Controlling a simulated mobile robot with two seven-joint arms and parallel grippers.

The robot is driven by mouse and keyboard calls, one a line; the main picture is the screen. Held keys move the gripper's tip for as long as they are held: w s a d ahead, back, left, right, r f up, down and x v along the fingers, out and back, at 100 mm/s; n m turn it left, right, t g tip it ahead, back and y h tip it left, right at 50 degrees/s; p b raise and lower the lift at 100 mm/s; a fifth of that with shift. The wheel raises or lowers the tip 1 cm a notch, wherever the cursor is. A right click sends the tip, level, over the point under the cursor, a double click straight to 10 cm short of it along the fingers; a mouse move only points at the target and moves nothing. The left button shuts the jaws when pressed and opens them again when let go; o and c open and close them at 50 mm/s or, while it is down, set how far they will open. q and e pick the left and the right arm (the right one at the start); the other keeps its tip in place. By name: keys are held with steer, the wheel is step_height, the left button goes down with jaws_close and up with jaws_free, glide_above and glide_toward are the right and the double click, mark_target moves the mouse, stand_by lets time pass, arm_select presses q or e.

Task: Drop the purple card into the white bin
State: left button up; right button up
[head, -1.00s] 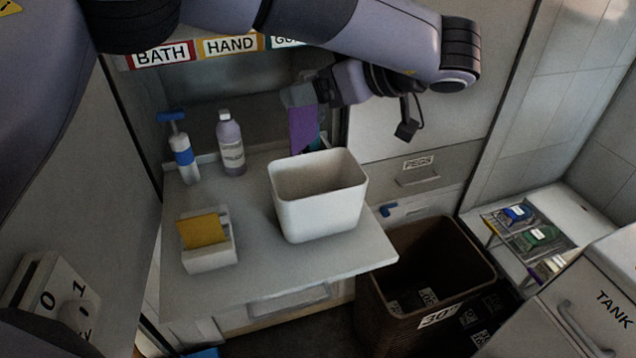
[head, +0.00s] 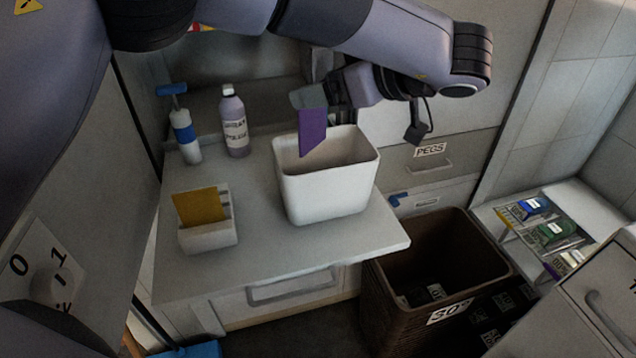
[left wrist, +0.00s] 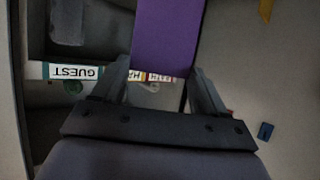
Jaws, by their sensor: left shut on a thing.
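The purple card (head: 312,130) hangs from my left gripper (head: 311,100), which is shut on its upper end. The card's lower end is over the opening of the white bin (head: 325,195), close to its back left rim. The white bin stands upright on the counter. In the left wrist view the purple card (left wrist: 167,38) extends up and away from between the fingers of the left gripper (left wrist: 155,85). The bin does not show in that view. My right gripper is not in view.
On the counter (head: 260,245) stand a spray bottle (head: 184,135), a lotion bottle (head: 234,125) and a small white holder (head: 208,236) with a yellow card (head: 200,206). A brown basket (head: 400,320) stands on the floor to the right. The counter's front is clear.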

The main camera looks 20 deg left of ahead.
arm_select(q)
steer(key=o, duration=1.3)
steer(key=shift+v, duration=3.6)
